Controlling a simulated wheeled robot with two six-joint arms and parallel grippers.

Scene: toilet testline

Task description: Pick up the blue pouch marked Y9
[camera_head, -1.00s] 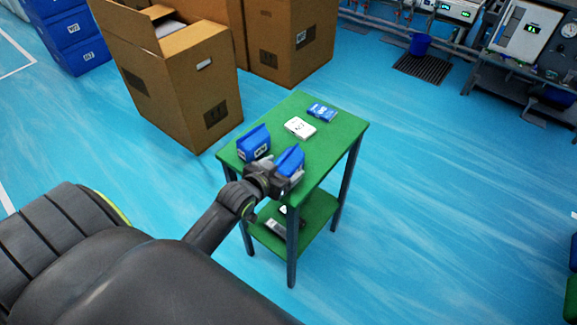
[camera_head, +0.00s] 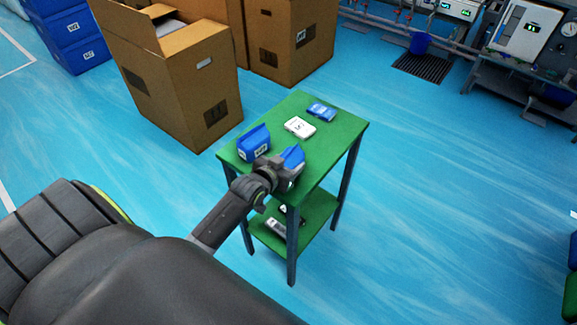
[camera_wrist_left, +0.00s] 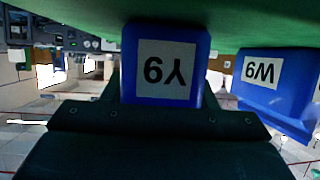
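The blue pouch marked Y9 (camera_wrist_left: 166,66) fills the centre of the left wrist view, its label upside down in that picture. In the head view this pouch (camera_head: 293,157) stands at the near corner of the green table, partly hidden by my gripper. My left gripper (camera_head: 279,169) is right at it. In the left wrist view, dark finger parts flank the pouch closely on both sides; whether they press on it I cannot tell. The pouch appears to rest on the table top. My right gripper is not in view.
The green table (camera_head: 333,137) also holds a blue pouch marked W9 (camera_wrist_left: 270,82) close beside Y9, a white packet (camera_head: 300,128) and a flat blue packet (camera_head: 321,112). A lower shelf (camera_head: 316,214) holds small items.

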